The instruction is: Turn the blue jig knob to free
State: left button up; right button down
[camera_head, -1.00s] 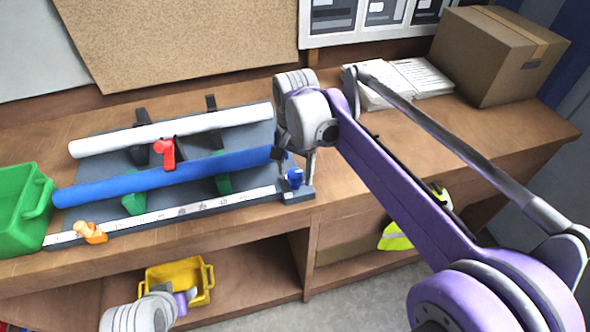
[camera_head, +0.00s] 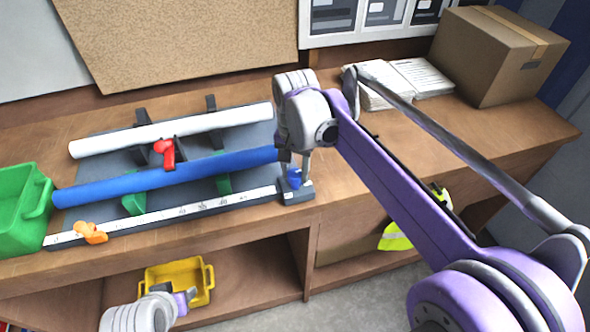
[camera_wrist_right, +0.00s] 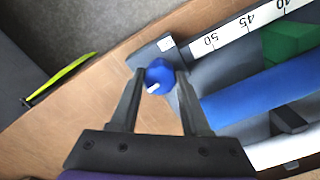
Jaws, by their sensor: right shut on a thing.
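The blue jig knob (camera_head: 294,178) stands on the dark block at the right end of the jig. In the right wrist view the knob (camera_wrist_right: 158,73) is between both fingertips, and a white mark on it points to the lower left. My right gripper (camera_head: 292,172) comes down from above and is shut on the knob. In the head view its fingers hide part of the knob. My left wrist (camera_head: 142,314) shows at the bottom left, in front of the shelf; its fingers are not clear.
The jig holds a blue tube (camera_head: 160,178) and a white tube (camera_head: 170,131). A ruler strip (camera_head: 190,206) with an orange piece (camera_head: 90,233) runs along the front. A green bin (camera_head: 20,215) stands left. A yellow bin (camera_head: 180,277) sits on the shelf below.

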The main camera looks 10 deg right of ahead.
jog(key=n, duration=1.2)
jog(key=shift+n, duration=1.9)
jog(key=shift+c, duration=1.8)
grip_release()
jog(key=shift+r, duration=0.1)
